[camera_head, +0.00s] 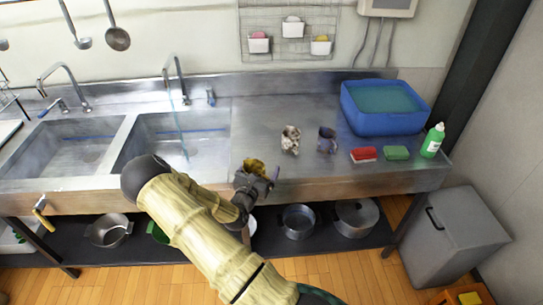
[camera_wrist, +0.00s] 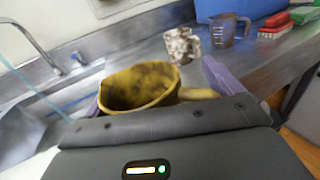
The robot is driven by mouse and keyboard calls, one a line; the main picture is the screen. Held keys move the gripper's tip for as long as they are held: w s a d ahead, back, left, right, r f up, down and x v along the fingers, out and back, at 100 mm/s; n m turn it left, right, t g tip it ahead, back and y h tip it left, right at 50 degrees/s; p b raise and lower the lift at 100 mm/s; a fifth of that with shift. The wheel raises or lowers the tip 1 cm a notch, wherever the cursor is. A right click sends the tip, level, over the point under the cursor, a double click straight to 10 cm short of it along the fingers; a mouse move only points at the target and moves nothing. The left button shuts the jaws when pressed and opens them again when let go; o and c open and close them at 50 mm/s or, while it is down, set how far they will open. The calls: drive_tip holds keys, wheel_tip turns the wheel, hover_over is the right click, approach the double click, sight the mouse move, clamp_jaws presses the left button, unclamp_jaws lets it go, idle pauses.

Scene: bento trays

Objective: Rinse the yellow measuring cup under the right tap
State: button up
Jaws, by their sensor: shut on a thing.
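The yellow measuring cup (camera_wrist: 140,86) has dark brown stains and its open top shows in the wrist view. My gripper (camera_head: 262,178) is shut on the cup, which also shows in the head view (camera_head: 255,166), near the counter's front edge, right of the right basin. The cup appears held above the counter.
A stained white mug (camera_head: 290,140) and a stained blue-grey mug (camera_head: 326,140) stand on the counter. The left tap (camera_head: 62,80) serves the left basin (camera_head: 60,148).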

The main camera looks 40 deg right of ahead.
drive_tip(key=s+a+f+n+t+y, duration=0.1)
drive_tip(key=a+f+n+t+y, duration=0.1)
drive_tip(key=a, duration=0.6)
drive_tip(key=s+a+f+n+t+y, duration=0.2)
drive_tip(key=a+f+n+t+y, duration=0.1)
drive_tip(key=a+f+n+y, duration=0.2)
drive_tip(key=s+a+f+n+t+y, duration=0.1)
drive_tip(key=a+f+n+t+y, duration=0.1)
drive_tip(key=a+f+y, duration=0.5)
drive_tip(key=a+n, duration=0.1)
drive_tip(key=a, duration=0.3)
drive_tip(key=shift+s+n+t+y, duration=0.3)
drive_tip(key=shift+s+n+y, duration=0.05)
drive_tip(key=shift+n+y, duration=0.05)
